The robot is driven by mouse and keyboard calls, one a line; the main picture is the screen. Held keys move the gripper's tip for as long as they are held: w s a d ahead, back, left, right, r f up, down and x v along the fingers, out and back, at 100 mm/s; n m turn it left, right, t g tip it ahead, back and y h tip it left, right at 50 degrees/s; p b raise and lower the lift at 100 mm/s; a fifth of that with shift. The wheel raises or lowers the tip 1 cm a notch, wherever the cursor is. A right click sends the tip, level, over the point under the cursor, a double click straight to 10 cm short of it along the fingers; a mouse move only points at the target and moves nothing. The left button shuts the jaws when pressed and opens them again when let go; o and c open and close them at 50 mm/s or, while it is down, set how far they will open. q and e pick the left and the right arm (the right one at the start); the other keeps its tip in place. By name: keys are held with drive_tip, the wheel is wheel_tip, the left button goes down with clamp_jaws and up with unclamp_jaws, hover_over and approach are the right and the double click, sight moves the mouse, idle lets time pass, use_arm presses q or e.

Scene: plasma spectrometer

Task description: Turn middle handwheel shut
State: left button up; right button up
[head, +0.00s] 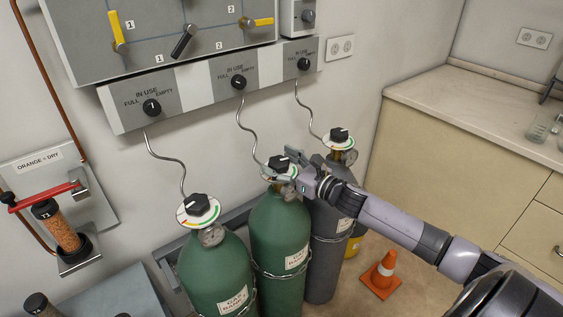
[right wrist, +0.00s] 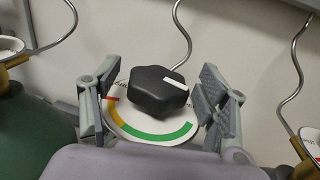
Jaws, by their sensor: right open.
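The middle handwheel (head: 279,163) is a black lobed knob on top of the middle green cylinder (head: 281,228). In the right wrist view the handwheel (right wrist: 158,90) has a white pointer mark at its upper right. Below it is a white dial (right wrist: 150,134) with red, yellow and green bands; the mark is away from the red band at the left. My right gripper (head: 290,172) is at this handwheel. In the right wrist view its open fingers (right wrist: 160,100) stand on either side of the knob, with gaps visible. My left gripper is not in view.
A left green cylinder with its handwheel (head: 199,205) and a grey right cylinder with its handwheel (head: 340,136) stand on either side. Curved metal tubes (head: 247,128) rise to the wall panel (head: 213,82). An orange cone (head: 382,273) stands on the floor at right.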

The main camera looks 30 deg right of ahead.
drive_tip(key=c, duration=1.2)
drive_tip(key=shift+r+m+h, duration=0.1)
drive_tip(key=shift+m+h, duration=0.3)
drive_tip(key=m+h, duration=0.2)
drive_tip(key=h, duration=0.1)
drive_tip(key=m+h+p, duration=0.1)
drive_tip(key=h, duration=0.2)
drive_tip(key=shift+a+r+m, duration=0.1)
drive_tip(key=shift+a+m, duration=0.05)
drive_tip(key=shift+m, duration=0.25)
drive_tip(key=m+g+h, duration=0.1)
drive_tip(key=m+h, duration=0.1)
drive_tip(key=h, duration=0.1)
drive_tip(key=m+h+p, duration=0.1)
drive_tip(key=m+h, duration=0.1)
drive_tip(key=h, duration=0.1)
drive_tip(key=shift+m+g+h, duration=0.3)
drive_tip(key=shift+g+h, duration=0.1)
drive_tip(key=m+g+h, duration=0.3)
drive_tip(key=h, duration=0.1)
drive_tip(key=shift+w+a+g, duration=0.1)
drive_tip(key=shift+g, duration=0.2)
drive_tip(key=shift+m+g+h, duration=1.5)
drive_tip(key=shift+m+g, duration=0.2)
drive_tip(key=shift+g, duration=0.2)
